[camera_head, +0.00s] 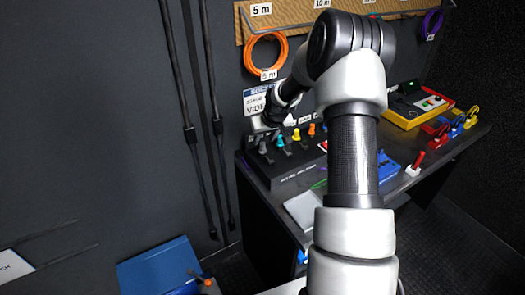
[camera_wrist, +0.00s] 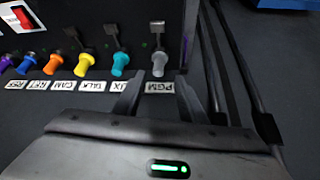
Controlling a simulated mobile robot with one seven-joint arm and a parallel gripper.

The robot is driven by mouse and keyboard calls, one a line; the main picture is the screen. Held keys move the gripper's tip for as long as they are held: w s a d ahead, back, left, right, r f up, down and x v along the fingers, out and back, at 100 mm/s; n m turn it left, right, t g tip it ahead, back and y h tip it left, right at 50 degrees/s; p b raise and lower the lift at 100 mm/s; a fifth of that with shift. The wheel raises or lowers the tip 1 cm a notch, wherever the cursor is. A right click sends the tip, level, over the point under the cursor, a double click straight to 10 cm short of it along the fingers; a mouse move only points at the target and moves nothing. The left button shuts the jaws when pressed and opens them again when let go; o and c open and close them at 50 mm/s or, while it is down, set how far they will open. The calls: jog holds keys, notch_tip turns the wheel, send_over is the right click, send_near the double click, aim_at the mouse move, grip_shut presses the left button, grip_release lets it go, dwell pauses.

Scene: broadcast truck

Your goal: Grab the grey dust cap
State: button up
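The grey dust cap (camera_wrist: 158,65) sits at the right end of a row of coloured caps on a dark panel, above a label reading PGM, in the wrist view. In the head view the grey cap (camera_head: 262,146) is at the left end of the row. My gripper (camera_wrist: 160,82) is open, its two fingers pointing towards the grey cap with a gap between them. The cap lies just beyond the fingertips, roughly centred on the gap; I see no contact. In the head view my arm's end is above the row, and its fingers are hard to make out.
A turquoise cap (camera_wrist: 120,64) is the grey cap's nearest neighbour, with a yellow cap (camera_wrist: 86,66) beyond it. Dark cables (camera_wrist: 228,60) run close on the right in the wrist view. A yellow box (camera_head: 405,119) and several coloured clamps stand farther right on the desk.

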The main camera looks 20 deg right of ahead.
aim_at(263, 143)
jog(key=shift+d+p+x, duration=0.2)
jog(key=shift+p+x, duration=0.15)
jog(key=shift+x, duration=2.55)
jog(key=c, duration=0.9)
